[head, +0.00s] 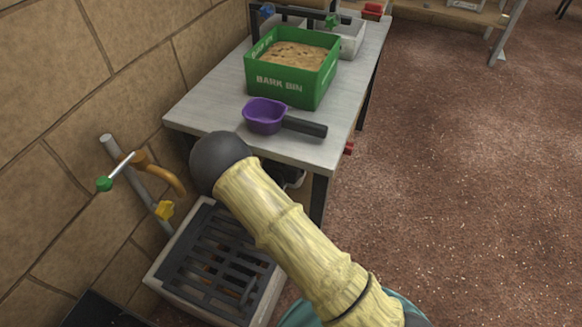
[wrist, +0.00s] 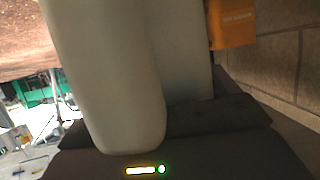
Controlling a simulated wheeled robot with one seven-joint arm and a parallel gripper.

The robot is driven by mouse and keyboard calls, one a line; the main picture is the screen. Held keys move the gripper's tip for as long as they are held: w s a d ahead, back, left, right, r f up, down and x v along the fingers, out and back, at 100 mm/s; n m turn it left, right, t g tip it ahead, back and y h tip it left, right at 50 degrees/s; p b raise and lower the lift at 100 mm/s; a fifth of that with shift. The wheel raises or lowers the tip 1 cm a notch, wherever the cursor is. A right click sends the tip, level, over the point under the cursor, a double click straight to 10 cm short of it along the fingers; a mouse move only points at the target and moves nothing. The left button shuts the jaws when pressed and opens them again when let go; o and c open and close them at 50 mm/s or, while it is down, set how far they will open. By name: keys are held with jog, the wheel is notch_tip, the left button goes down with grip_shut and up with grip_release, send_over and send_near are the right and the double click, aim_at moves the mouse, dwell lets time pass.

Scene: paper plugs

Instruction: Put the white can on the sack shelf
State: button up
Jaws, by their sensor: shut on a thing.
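In the wrist view a long, pale off-white form with a rounded end, which I take to be the white can (wrist: 108,85), fills the middle, very close to the camera. A second pale surface stands right beside it, and I cannot tell whether it is part of the same thing. The dark parts of my gripper (wrist: 190,122) lie against these pale forms, and it is shut on the can; the fingertips are not clear. In the head view my gripper and the can are hidden. I cannot pick out the sack shelf for certain.
A grey table (head: 205,100) by the stone wall bears a green bark bin (head: 290,90) and a purple scoop (head: 265,116). An orange item (wrist: 232,25) is near the wall. Open floor (head: 460,190) lies right.

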notch_tip(320, 180, down, 4)
jog(key=shift+r+b, duration=0.15)
jog(key=shift+b, duration=0.95)
jog(key=shift+r, duration=0.1)
jog(key=o, duration=0.9)
jog(key=shift+s+r, duration=0.1)
jog(key=shift+s, duration=0.05)
jog(key=p+v, duration=0.4)
jog(key=v, duration=0.7)
jog(key=shift+s+a+p, duration=0.1)
jog(key=shift+s+p, duration=0.2)
jog(key=shift+p, duration=0.1)
